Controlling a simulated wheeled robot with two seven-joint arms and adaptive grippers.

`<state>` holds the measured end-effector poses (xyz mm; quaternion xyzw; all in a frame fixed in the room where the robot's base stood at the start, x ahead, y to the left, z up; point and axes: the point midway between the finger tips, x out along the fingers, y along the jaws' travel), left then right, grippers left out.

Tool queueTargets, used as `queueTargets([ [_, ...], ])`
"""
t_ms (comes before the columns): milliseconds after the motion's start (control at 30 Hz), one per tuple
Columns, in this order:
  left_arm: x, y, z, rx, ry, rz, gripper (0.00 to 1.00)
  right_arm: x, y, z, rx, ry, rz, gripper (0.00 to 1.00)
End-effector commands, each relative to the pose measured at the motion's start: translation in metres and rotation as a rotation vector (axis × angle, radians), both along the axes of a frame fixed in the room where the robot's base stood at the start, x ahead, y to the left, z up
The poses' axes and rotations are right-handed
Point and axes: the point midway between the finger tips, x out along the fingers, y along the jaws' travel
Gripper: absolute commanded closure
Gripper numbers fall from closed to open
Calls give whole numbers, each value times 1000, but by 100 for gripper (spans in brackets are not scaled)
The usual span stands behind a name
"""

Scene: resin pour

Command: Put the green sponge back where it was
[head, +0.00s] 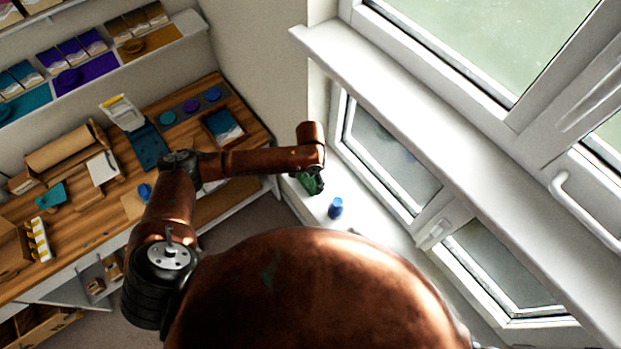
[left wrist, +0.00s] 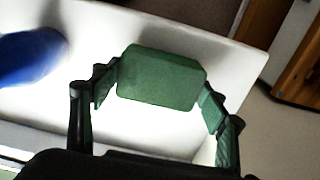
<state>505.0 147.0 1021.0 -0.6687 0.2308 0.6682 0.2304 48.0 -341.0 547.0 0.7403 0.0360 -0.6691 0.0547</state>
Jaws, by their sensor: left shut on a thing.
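The green sponge (left wrist: 160,78) is a block with bevelled corners, held between the two fingers of my left gripper (left wrist: 157,92) in the left wrist view. The finger pads press on its left and right ends. It is over the white sill (left wrist: 225,50); I cannot tell whether it touches the surface. In the head view my left gripper (head: 315,186) is at the sill below the window, and a bit of green sponge (head: 307,179) shows there, mostly hidden by the wrist. My right gripper is not in view.
A blue cup (head: 335,208) stands on the sill close to the right of my left gripper; it also shows blurred in the left wrist view (left wrist: 28,58). The window frame (head: 385,190) rises behind. A cluttered wooden workbench (head: 100,210) is at the left.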

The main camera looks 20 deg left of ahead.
Motion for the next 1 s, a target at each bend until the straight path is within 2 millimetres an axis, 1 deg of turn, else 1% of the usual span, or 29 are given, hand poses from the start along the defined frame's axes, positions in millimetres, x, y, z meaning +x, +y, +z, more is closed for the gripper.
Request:
queueTargets([
  [67, 0, 0, 0, -1, -1, 0, 43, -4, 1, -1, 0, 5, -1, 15],
  [100, 0, 0, 0, 0, 0, 0, 31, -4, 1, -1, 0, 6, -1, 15],
  [300, 0, 0, 0, -1, 1, 0, 18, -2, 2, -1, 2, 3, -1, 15],
  [367, 0, 0, 0, -1, 1, 0, 15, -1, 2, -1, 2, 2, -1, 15],
  [633, 0, 0, 1, -1, 1, 0, 15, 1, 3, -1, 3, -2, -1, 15],
  [733, 0, 0, 7, -1, 0, 0, 15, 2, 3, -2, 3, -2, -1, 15],
  [867, 1, -1, 25, -2, -3, 0, 15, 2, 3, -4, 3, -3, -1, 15],
  [1000, 1, 0, 55, -2, -2, -1, 15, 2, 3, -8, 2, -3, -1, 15],
])
